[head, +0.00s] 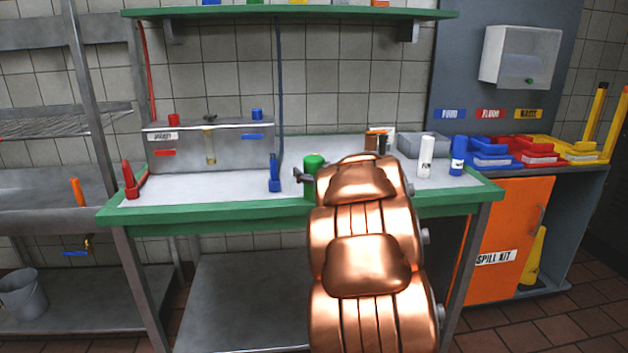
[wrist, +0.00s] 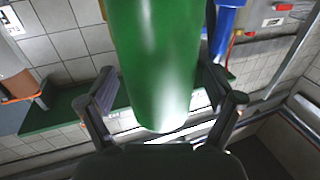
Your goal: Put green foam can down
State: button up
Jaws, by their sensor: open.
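The green foam can (head: 313,163) is upright at the table's front half, just left of my copper arm. Its lower part is partly hidden, so I cannot tell surely whether its base touches the table (head: 225,187). In the wrist view the green can (wrist: 155,60) fills the space between my fingers. My gripper (wrist: 160,88) is open, with one finger on each side of the can and small gaps showing. In the head view only a dark finger of my gripper (head: 304,176) shows beside the can; the rest is hidden by my arm.
A blue bottle (head: 274,175) stands to the left and a red one (head: 130,181) farther left. White (head: 426,157) and blue (head: 458,156) cans stand right of my arm. A steel box (head: 208,145) stands at the back. The table's middle-left is clear.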

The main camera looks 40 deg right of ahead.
aim_at(314, 158)
grip_shut()
jog(key=shift+r+p, duration=0.6)
jog(key=shift+r, duration=1.3)
jog(key=shift+s+a+f, duration=0.1)
jog(key=shift+s+a, duration=0.15)
jog(key=shift+a, duration=0.05)
jog(key=s+a+r, duration=0.1)
jog(key=s+a, duration=0.7)
jog(key=a, duration=0.4)
jog(key=shift+s+a+r, duration=0.2)
jog(key=shift+s+a, duration=0.1)
jog(key=shift+s, duration=0.1)
